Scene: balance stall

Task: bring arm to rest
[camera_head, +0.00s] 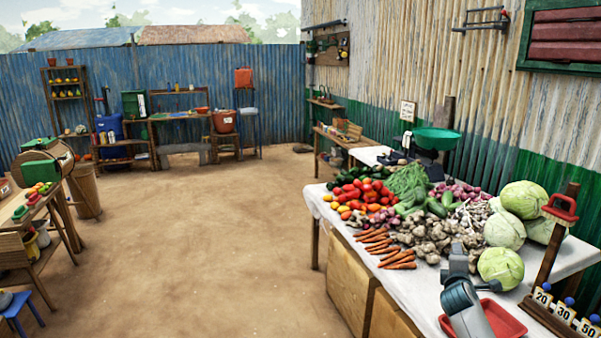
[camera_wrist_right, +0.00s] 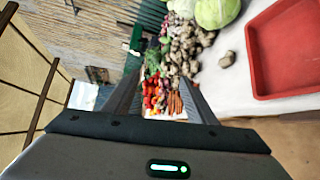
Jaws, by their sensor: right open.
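My right arm (camera_head: 468,308) comes in from the bottom right of the head view, over the front part of the vegetable table (camera_head: 425,302). My right gripper (camera_wrist_right: 165,100) shows in the wrist view with its two dark fingers apart. Nothing is held between them; red vegetables and carrots show farther off through the gap. In the head view the arm partly covers a red tray (camera_head: 505,319), which also shows empty in the wrist view (camera_wrist_right: 292,50). My left gripper is in neither view.
Heaped vegetables, carrots (camera_head: 388,250), ginger (camera_head: 425,232) and cabbages (camera_head: 501,267) lie close to the arm. A red-handled stand (camera_head: 552,252) with number cards is at the right. A green scale pan (camera_head: 436,138) stands behind. Open dirt floor (camera_head: 200,250) lies left.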

